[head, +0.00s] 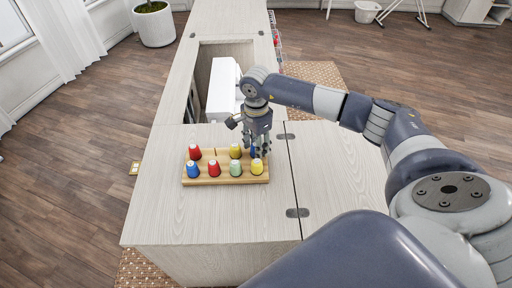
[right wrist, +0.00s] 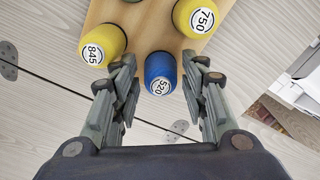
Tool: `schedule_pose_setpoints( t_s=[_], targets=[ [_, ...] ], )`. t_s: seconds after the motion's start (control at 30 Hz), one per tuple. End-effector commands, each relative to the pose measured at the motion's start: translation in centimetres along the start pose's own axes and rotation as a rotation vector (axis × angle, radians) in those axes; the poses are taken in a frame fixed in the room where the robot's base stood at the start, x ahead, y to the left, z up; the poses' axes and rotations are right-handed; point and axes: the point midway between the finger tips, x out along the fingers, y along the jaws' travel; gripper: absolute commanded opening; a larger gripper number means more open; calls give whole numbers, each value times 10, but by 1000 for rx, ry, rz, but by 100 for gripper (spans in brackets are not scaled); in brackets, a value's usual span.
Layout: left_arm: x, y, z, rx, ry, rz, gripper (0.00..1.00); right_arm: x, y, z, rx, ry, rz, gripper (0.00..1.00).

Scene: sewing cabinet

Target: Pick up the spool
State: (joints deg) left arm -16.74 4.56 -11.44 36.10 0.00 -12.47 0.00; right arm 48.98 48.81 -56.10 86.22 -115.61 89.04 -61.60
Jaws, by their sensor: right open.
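Several coloured thread spools stand on a wooden rack (head: 225,180) on the cabinet top. A blue spool marked 520 (right wrist: 160,72) is at the rack's edge in the right wrist view, between the spread fingertips of my right gripper (right wrist: 164,75). In the head view my right gripper (head: 257,145) is over the rack's right end and partly hides that blue spool. It is open and holds nothing. A yellow spool marked 845 (right wrist: 102,44) and a yellow spool marked 750 (right wrist: 195,18) stand on either side of it. My left gripper is not in view.
Red spools (head: 214,168), another blue spool (head: 193,169) and a green spool (head: 235,168) share the rack. A white sewing machine (head: 222,90) sits in the cabinet opening behind. The cabinet top (head: 215,220) in front of the rack is clear.

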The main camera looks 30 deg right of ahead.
Motion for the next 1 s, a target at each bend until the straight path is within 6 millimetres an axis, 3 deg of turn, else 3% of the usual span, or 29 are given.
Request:
schedule_pose_setpoints(
  t_s=[0.23,0.27,0.37,0.77,1.0],
  targets=[
    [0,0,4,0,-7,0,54,3,0,0,-1,0,-1,41],
    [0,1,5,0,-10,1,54,3,0,0,-1,0,-1,38],
    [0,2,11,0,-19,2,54,3,0,0,-1,0,-1,16],
    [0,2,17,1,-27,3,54,-1,-1,0,0,0,-2,16],
    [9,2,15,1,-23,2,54,-40,-2,0,-1,0,-7,16]
  ],
)
